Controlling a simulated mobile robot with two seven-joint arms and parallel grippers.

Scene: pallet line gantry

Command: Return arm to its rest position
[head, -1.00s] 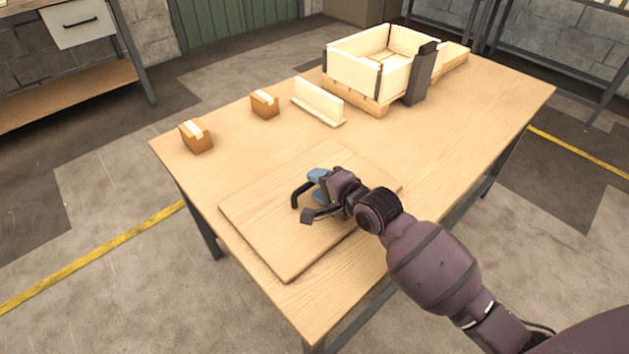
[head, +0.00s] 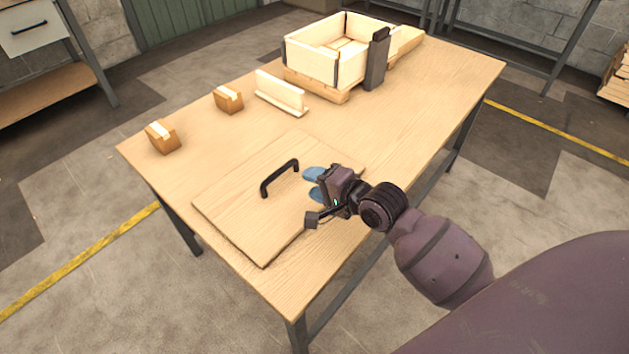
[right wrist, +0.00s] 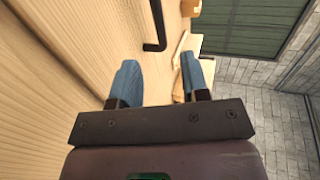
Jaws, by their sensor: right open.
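My right gripper (head: 313,183) is open and empty, with blue fingertips. It is over the right part of a flat wooden board (head: 235,220) on the table, to the right of the board's black handle (head: 279,178) and apart from it. In the right wrist view the two blue fingers (right wrist: 160,80) stand apart with nothing between them, and the black handle (right wrist: 157,25) is beyond them. My left gripper is in neither view.
A cream angled piece (head: 281,92) and a wooden crate (head: 320,62) stand behind. The table's right part is clear.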

